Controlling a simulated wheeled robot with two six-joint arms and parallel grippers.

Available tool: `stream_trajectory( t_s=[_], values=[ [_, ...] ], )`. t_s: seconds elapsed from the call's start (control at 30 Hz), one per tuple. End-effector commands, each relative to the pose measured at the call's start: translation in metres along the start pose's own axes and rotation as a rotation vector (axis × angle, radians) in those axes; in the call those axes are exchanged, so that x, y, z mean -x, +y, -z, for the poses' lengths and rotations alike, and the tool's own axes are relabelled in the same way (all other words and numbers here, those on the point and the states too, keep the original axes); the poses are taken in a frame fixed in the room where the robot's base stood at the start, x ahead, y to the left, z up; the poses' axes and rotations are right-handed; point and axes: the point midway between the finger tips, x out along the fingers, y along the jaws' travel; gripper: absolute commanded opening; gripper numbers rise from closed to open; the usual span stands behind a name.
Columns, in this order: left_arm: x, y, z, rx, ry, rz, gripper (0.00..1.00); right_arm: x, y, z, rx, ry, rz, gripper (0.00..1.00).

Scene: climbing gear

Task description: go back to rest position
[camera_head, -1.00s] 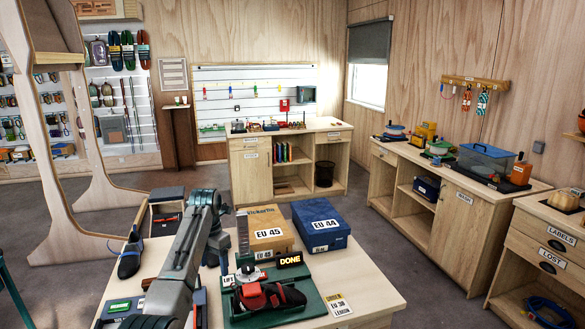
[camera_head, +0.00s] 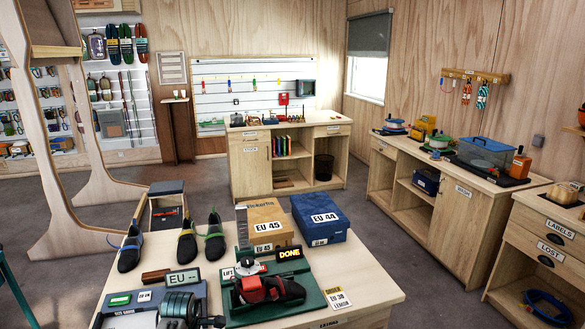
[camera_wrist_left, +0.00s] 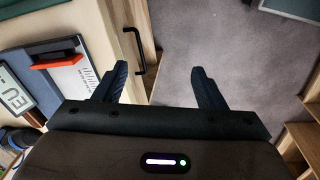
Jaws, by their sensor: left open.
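My left gripper (camera_wrist_left: 159,68) shows in the left wrist view with its two dark fingers wide apart. Nothing is between them; grey floor and a wooden panel with a black handle lie beyond. The gripper itself is out of that view. My right gripper is in neither view.
The wooden table (camera_head: 365,292) holds a green fixture (camera_head: 240,312) with a red and black shoe, loose shoes (camera_head: 187,243), an EU display (camera_head: 183,280), an EU 45 box (camera_head: 268,228) and a blue EU 44 box (camera_head: 322,222). Grey floor (camera_head: 400,245) is clear beyond its right side.

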Motion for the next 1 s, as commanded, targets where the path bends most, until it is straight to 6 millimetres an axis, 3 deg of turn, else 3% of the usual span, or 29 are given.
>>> stream_trajectory(
  t_s=[0.03, 0.23, 0.5, 0.7, 1.0],
  values=[
    [-0.010, -0.027, 0.004, -0.094, 0.006, -0.008, 0.64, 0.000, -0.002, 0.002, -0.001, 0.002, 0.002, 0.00],
    [-0.021, -0.119, 0.015, -0.503, 0.038, -0.050, 0.64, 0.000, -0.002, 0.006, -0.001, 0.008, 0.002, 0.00],
    [0.002, -0.238, 0.023, -1.057, 0.099, -0.091, 0.64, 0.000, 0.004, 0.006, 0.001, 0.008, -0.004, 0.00],
    [0.028, -0.288, 0.025, -1.321, 0.134, -0.107, 0.64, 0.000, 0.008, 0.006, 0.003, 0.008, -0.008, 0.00],
    [0.059, -0.333, 0.025, -1.574, 0.169, -0.119, 0.64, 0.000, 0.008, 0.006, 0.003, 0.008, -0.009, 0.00]
  ],
)
